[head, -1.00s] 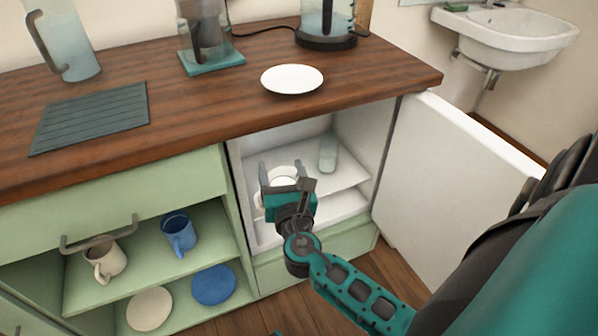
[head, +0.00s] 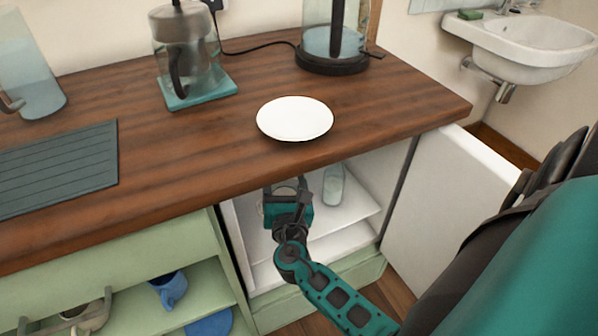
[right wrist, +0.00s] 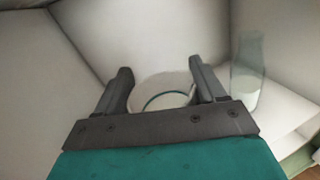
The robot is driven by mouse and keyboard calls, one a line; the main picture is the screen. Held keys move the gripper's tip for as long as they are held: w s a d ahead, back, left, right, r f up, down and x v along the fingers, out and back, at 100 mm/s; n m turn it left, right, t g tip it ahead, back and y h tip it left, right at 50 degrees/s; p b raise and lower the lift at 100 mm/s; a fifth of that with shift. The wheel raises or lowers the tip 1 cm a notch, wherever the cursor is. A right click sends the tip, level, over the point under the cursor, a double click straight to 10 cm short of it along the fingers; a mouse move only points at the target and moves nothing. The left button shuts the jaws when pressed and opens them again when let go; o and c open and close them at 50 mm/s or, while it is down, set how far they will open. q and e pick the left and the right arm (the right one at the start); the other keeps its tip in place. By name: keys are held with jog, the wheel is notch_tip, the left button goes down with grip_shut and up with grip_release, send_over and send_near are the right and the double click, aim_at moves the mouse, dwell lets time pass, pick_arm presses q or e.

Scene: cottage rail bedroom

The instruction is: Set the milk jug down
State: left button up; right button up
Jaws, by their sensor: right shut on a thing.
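My right gripper (head: 287,186) reaches into the open white fridge (head: 374,203) under the counter. It is shut on the milk jug, a pale round vessel (right wrist: 165,91) that shows between the two fingers in the right wrist view (right wrist: 163,82). In the head view the jug is mostly hidden behind the gripper and below the counter edge. I cannot tell whether its base touches the shelf (head: 345,212). My left gripper is not in view.
A clear glass bottle (head: 333,185) stands on the shelf right of my gripper; it also shows in the right wrist view (right wrist: 247,82). The fridge door (head: 440,190) is open to the right. A white plate (head: 295,118) lies on the wooden counter (head: 400,110) above.

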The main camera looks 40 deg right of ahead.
jog(key=shift+w+d, duration=0.15)
jog(key=shift+w, duration=0.05)
jog(key=shift+w+f, duration=0.1)
jog(key=shift+w, duration=0.05)
notch_tip(320, 180, down, 5)
jog(key=b, duration=0.3)
jog(key=shift+d+f, duration=0.1)
jog(key=shift+f, duration=0.05)
jog(key=shift+f+b, duration=0.3)
jog(key=shift+f, duration=0.1)
notch_tip(320, 180, down, 3)
jog(key=shift+b, duration=0.9)
jog(key=shift+f, duration=0.35)
jog(key=shift+r, duration=0.1)
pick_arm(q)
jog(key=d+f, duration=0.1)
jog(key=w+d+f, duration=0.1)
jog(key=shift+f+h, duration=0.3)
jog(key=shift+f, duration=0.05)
